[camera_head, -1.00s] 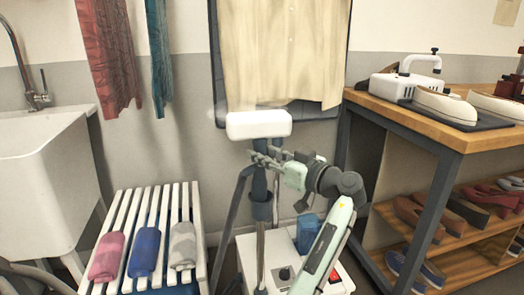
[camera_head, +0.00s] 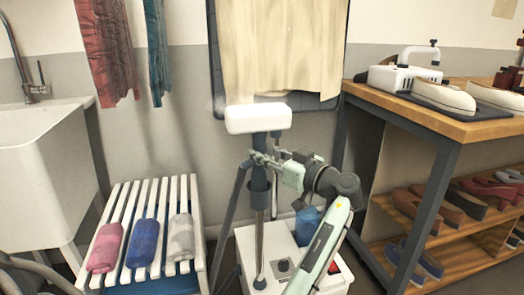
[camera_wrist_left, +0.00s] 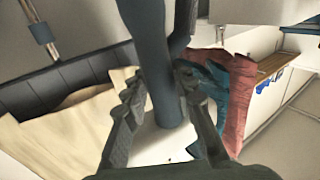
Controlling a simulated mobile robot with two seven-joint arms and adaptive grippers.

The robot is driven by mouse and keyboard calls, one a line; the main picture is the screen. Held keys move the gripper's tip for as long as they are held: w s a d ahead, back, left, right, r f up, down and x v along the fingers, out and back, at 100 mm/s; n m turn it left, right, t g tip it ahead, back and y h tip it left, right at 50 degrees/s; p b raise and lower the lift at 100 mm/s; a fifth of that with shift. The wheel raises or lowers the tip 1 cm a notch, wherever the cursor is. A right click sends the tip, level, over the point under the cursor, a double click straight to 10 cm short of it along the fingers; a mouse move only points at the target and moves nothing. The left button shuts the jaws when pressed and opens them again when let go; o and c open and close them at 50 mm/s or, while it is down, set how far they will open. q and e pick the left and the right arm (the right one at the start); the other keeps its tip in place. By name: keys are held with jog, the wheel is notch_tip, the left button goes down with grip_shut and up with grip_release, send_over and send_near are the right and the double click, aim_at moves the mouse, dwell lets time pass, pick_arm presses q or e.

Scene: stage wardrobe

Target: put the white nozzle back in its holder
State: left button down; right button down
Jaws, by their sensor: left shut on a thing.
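The white nozzle (camera_head: 258,118) is a rounded, wide head on a dark blue handle, in front of the hanging cream shirt in the head view. My left gripper (camera_head: 262,160) is shut on the handle just below the white head. In the left wrist view the gripper's fingers (camera_wrist_left: 165,100) stand on either side of the dark blue handle (camera_wrist_left: 150,50), and part of the white head (camera_wrist_left: 165,145) shows between them. Faint steam shows by the nozzle. A metal pole with a blue collar (camera_head: 259,185) stands below it. I cannot make out the holder. My right gripper is not in view.
The steamer's white base (camera_head: 250,250) stands on the floor below. A slatted white bench (camera_head: 168,215) with rolled towels is at left, beside a sink (camera_head: 45,165).

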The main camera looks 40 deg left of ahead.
pick_arm(q)
jog(key=shift+s+a+f, duration=0.1)
jog(key=shift+f, duration=0.95)
jog(key=shift+b, duration=0.45)
jog(key=shift+s+d+b, duration=0.1)
jog(key=shift+d+b, duration=0.15)
jog(key=shift+b, duration=0.1)
dwell(0.4)
jog(key=shift+r, duration=1.1)
jog(key=shift+w+d, duration=0.15)
jog(key=shift+w, duration=0.05)
dwell(0.7)
jog(key=shift+f+b, duration=1.25)
jog(key=shift+b, duration=0.05)
jog(key=shift+r, duration=0.2)
dwell(0.4)
jog(key=shift+r, duration=0.65)
dwell(1.2)
